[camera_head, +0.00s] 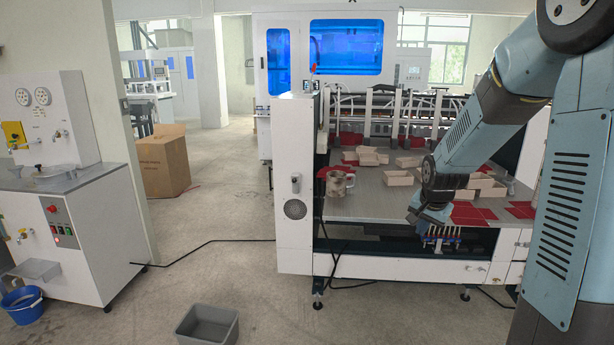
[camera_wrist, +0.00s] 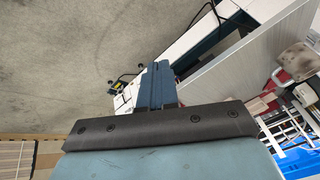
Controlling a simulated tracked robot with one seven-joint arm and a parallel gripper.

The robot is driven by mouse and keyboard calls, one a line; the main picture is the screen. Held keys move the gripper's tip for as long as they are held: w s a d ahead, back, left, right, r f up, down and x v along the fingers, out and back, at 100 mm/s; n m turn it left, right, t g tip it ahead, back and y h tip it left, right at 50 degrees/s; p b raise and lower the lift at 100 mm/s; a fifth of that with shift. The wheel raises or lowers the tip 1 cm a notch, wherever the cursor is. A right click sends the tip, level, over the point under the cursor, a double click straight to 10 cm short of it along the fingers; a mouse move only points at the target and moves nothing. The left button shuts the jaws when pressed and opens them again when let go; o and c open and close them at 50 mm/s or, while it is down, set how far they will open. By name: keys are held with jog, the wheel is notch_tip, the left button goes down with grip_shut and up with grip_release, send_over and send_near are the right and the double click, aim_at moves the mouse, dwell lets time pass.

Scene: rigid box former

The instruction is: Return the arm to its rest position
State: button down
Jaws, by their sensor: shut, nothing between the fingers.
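My arm reaches in from the right in the head view, bent down over the front of the box-forming machine. My gripper (camera_head: 427,218) hangs near the front edge of the machine's table (camera_head: 370,205). In the wrist view my gripper (camera_wrist: 157,72) has its blue-grey fingers together with nothing between them. The floor and the table's edge show beyond the fingertips there. The arm hides part of the table's right side.
A metal mug (camera_head: 338,183) stands on the table's left. Several pale boxes (camera_head: 400,178) and red sheets (camera_head: 470,214) lie behind and beside my gripper. A grey bin (camera_head: 208,325) and blue bucket (camera_head: 23,304) stand on the floor. A black cable crosses the open floor.

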jog(key=s+a+r+n, duration=0.2)
jog(key=s+r, duration=0.3)
jog(key=s, duration=0.4)
jog(key=s+a+r+n, duration=0.3)
jog(key=s+r, duration=0.2)
jog(key=s, duration=0.5)
jog(key=s+a+r+n, duration=0.3)
jog(key=s+r, duration=0.2)
jog(key=s, duration=0.5)
jog(key=shift+s+r+t+y, duration=0.15)
jog(key=shift+r+t+y, duration=0.15)
jog(key=shift+t, duration=0.1)
